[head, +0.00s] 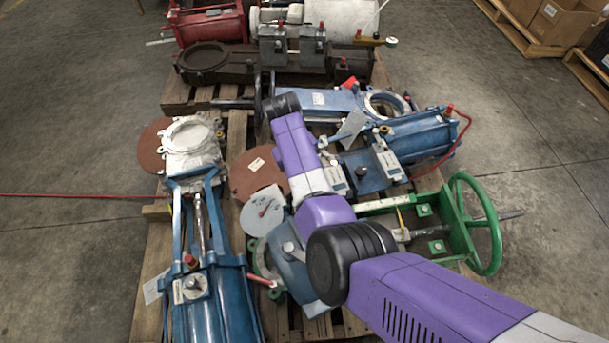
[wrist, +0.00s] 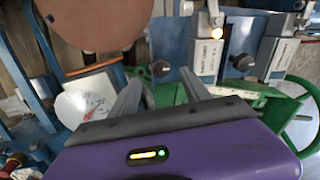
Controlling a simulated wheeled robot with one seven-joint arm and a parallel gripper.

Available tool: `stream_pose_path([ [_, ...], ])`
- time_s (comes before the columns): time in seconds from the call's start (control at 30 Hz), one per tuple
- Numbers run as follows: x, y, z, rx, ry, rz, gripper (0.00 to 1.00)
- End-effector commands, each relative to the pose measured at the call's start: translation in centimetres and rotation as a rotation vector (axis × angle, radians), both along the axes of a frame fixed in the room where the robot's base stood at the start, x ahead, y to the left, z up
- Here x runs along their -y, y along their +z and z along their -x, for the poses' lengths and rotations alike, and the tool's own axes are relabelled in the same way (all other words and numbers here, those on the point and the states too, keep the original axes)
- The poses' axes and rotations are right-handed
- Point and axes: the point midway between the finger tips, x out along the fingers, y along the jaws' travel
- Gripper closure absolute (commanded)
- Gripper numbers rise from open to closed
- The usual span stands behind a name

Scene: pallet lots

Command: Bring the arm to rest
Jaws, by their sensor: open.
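My gripper (wrist: 160,80) shows in the wrist view with its two grey fingers apart and nothing between them. It hangs over the pallet load, with blue and green valve parts beyond the fingers. In the head view my purple arm reaches from the lower right to the middle of the pallet, and I cannot make out the fingers there. A white disc with a red mark (head: 262,212) lies left of my arm; it also shows in the wrist view (wrist: 84,106). A brown disc (head: 252,172) is behind it and shows at the top of the wrist view (wrist: 95,22).
A green valve frame with a handwheel (head: 481,222) is right of my arm. Blue valves lie left (head: 205,300) and behind right (head: 420,135). The wooden pallet (head: 152,260) is crowded. The concrete floor (head: 70,130) at left is open, crossed by a red line.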

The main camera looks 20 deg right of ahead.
Motion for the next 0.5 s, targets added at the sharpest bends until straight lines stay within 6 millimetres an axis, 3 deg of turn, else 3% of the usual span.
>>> stream_pose_path([
  [0.13, -0.3, 1.8, 0.0, 0.000, 0.001, 0.000, 0.44],
  [0.5, -0.4, 2.1, 0.0, 0.000, 0.000, 0.000, 0.44],
])
